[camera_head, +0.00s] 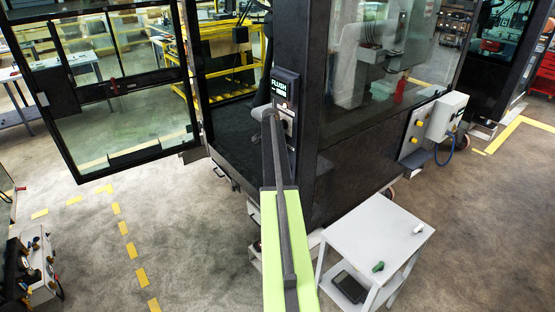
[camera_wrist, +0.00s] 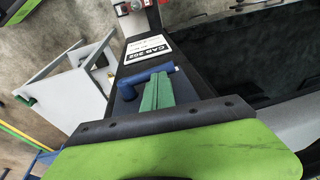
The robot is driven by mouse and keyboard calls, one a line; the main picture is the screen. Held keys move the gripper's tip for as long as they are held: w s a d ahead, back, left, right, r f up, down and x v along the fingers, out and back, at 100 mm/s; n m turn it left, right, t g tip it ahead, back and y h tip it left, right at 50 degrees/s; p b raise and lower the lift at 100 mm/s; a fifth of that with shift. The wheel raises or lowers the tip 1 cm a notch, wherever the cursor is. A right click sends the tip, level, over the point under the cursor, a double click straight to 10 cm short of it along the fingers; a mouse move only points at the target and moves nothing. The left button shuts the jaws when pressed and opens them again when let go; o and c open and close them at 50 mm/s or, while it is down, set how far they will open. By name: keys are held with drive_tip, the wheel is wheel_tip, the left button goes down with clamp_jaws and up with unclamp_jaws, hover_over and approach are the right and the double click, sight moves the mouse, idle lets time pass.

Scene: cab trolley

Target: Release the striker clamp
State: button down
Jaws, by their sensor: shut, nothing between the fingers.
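My gripper (camera_wrist: 158,88) has green fingers that are shut with nothing between them. In the wrist view a blue lever (camera_wrist: 143,78) with a rounded end lies right beside the fingertips, on the dark post; I cannot tell whether they touch. It may be the striker clamp's handle, but no label shows this. A white plate reading CAB 302 (camera_wrist: 147,49) is on the post beyond it. In the head view my arm reaches to the dark cab post (camera_head: 315,130), below a display reading FLUSH (camera_head: 285,83); the arm hides part of the post.
A glazed door (camera_head: 125,92) stands open at left, with a red part on its frame. A white table (camera_head: 372,243) stands right of my arm, with small items on it. A grey box (camera_head: 447,115) is on the cab's right side.

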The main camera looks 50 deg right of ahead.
drive_tip(key=shift+w+a+f, duration=0.1)
drive_tip(key=shift+w+a, duration=0.3)
drive_tip(key=shift+a, duration=0.1)
drive_tip(key=p+v, duration=0.8)
drive_tip(key=shift+s+d, duration=0.25)
drive_tip(key=shift+d, duration=0.1)
